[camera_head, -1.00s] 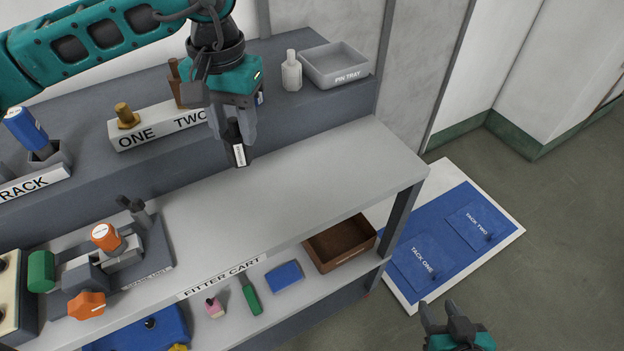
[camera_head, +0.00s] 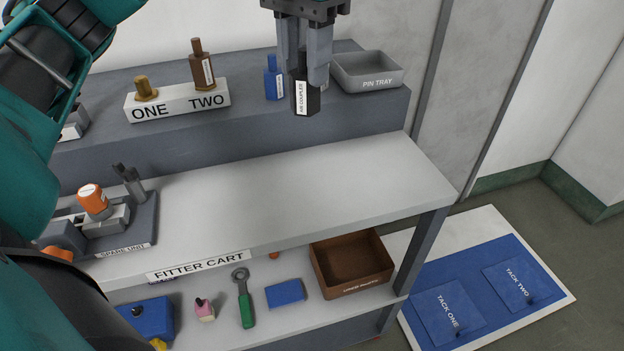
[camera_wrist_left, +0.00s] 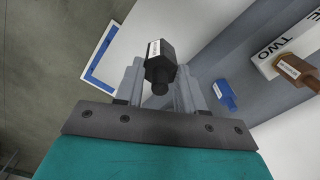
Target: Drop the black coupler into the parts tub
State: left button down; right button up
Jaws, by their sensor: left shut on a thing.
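The black coupler (camera_head: 305,98), a dark block with a white label, is between the fingers of my left gripper (camera_head: 304,70). The gripper is shut on it and holds it in the air, in front of the raised back shelf and left of the pin tray. In the left wrist view the coupler (camera_wrist_left: 160,64) shows between the fingertips (camera_wrist_left: 160,82). A brown open tub (camera_head: 352,291) stands on the lower shelf at its right end; its label is too small to read surely. It looks empty. My right gripper is out of view.
The grey pin tray (camera_head: 367,84) and a blue bottle (camera_head: 274,84) stand on the back shelf. The cart's top board (camera_head: 290,190) is clear in the middle and overhangs the lower shelf. A blue block (camera_head: 285,293) and green-handled tool (camera_head: 245,305) lie left of the tub.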

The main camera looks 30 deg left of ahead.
pick_arm(q)
jog(key=shift+f+b, duration=1.85)
jog(key=shift+f, duration=6.95)
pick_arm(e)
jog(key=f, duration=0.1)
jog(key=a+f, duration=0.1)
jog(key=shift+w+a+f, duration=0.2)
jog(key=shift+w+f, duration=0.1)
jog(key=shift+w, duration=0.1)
pick_arm(q)
jog(key=shift+f, duration=0.2)
jog(key=c, duration=0.7)
grip_release()
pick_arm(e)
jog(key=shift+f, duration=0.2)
pick_arm(q)
jog(key=shift+r, duration=0.1)
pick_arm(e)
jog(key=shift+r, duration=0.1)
